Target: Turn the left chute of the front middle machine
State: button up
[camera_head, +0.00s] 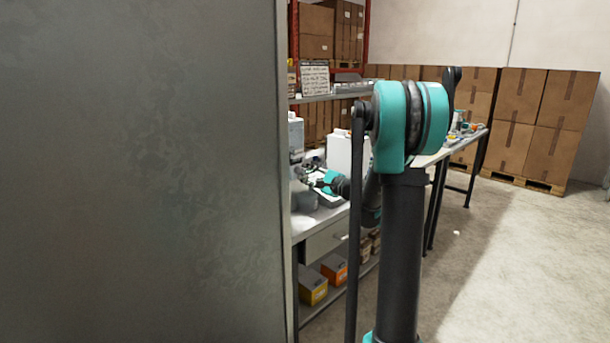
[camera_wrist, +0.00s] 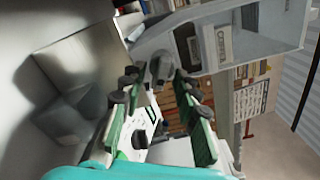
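In the wrist view my gripper (camera_wrist: 157,82) has its two green-padded fingers spread apart. A small grey rounded part (camera_wrist: 160,67), possibly a chute, shows between and just beyond the fingertips; I see no clear contact. It adjoins a pale machine body (camera_wrist: 215,45) with a dark-framed label, tilted in this view. In the head view a pale machine (camera_head: 296,137) stands on the table, partly hidden by a large grey panel. My gripper (camera_head: 318,184) is small there, close to the machine's lower front. Which chute this is cannot be told.
The grey panel (camera_head: 140,170) fills the left of the head view. A white box (camera_head: 345,152) stands on the table behind my arm. Small orange and yellow boxes (camera_head: 313,286) lie on the lower shelf. Stacked cartons (camera_head: 515,110) stand at the back; the floor on the right is clear.

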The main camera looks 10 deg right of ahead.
jog(key=v, duration=1.1)
